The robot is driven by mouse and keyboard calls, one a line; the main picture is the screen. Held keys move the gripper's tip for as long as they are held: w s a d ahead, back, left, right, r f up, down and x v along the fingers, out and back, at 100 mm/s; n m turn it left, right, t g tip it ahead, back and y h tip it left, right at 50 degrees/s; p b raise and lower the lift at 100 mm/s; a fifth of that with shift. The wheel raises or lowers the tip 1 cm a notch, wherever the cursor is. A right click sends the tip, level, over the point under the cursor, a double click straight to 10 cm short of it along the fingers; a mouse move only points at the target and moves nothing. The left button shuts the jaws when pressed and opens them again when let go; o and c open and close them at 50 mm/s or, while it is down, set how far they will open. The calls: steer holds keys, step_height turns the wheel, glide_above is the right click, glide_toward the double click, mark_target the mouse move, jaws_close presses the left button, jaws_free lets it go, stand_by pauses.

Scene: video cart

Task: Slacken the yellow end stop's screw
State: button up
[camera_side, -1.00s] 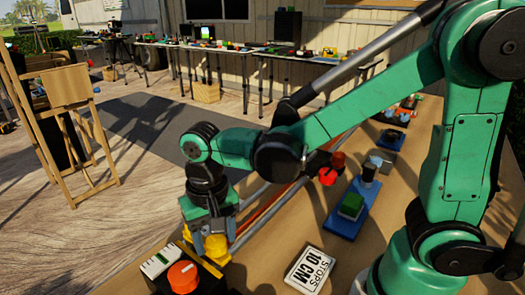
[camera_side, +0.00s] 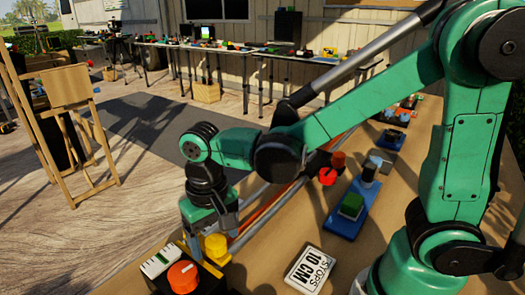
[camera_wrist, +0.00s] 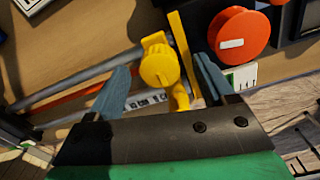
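The yellow end stop (camera_side: 215,246) sits at the near end of the rail beside the black box. In the wrist view its round yellow screw knob (camera_wrist: 157,68) shows, with a yellow arm below it. My gripper (camera_wrist: 162,66) is open, one blue-grey finger on each side of the knob. Whether the screw is tight cannot be seen.
A black box with a big orange knob (camera_side: 183,276) and a white scale (camera_side: 160,261) stands close to the end stop. A card reading "STOPS 10 CM" (camera_side: 309,270) lies on the table. A blue base with a green block (camera_side: 351,206) stands farther right. Metal rails (camera_side: 255,205) run back.

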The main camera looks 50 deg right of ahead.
mark_target(219, 237)
steer(key=shift+r, duration=2.8)
steer(key=shift+d+r+t, duration=0.1)
steer(key=shift+d+t, duration=0.2)
steer(key=shift+d, duration=0.15)
steer(key=s+d+n+t, duration=0.1)
steer(key=d+n+t, duration=0.1)
steer(key=d+t, duration=0.4)
steer(key=d, duration=0.2)
steer(key=shift+s+d+t, duration=0.3)
steer(key=shift+d, duration=0.1)
